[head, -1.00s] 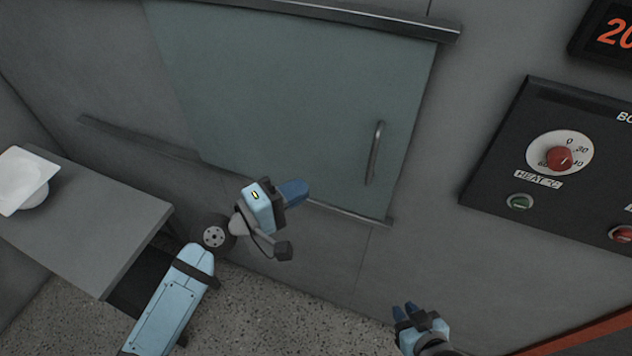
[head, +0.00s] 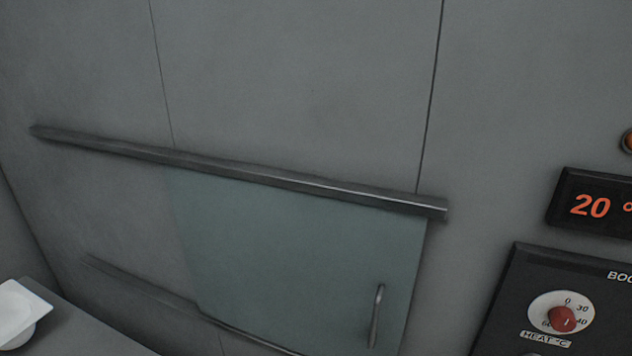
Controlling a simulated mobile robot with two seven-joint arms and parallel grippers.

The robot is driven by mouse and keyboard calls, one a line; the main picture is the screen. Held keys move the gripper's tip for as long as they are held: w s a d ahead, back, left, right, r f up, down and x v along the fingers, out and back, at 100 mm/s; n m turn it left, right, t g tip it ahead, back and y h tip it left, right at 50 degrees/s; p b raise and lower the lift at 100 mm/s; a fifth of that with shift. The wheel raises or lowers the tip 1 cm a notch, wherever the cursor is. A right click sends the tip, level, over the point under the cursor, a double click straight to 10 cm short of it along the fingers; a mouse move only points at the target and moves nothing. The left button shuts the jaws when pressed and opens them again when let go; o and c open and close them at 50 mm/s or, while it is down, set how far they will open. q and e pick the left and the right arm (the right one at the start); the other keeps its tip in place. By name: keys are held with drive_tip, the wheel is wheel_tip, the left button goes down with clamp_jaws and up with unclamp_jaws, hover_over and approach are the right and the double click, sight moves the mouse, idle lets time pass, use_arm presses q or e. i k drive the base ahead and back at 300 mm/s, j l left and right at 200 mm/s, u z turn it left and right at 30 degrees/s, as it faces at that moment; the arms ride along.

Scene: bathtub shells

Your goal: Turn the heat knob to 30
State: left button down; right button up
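The red heat knob (head: 562,319) sits on a round white dial (head: 538,306) at the lower right of the head view. The dial carries the numbers 0, 30, 40 and 60, and a "HEAT °C" label (head: 545,339) is below it. The knob's white mark is small, and I cannot tell exactly which number it points to. The dial is on a black control panel (head: 510,290), cut off by the frame's edges. An orange display (head: 590,207) above it reads 20. Neither of my grippers is in the head view now.
A sliding glass door (head: 290,255) with a vertical metal handle (head: 376,316) hangs from a long rail (head: 240,173) left of the panel. A grey table (head: 75,332) with a white dish (head: 18,315) is at the lower left. The upper wall is bare.

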sight(562, 319)
drive_tip(key=k+z, duration=0.1)
drive_tip(key=z, duration=1.15)
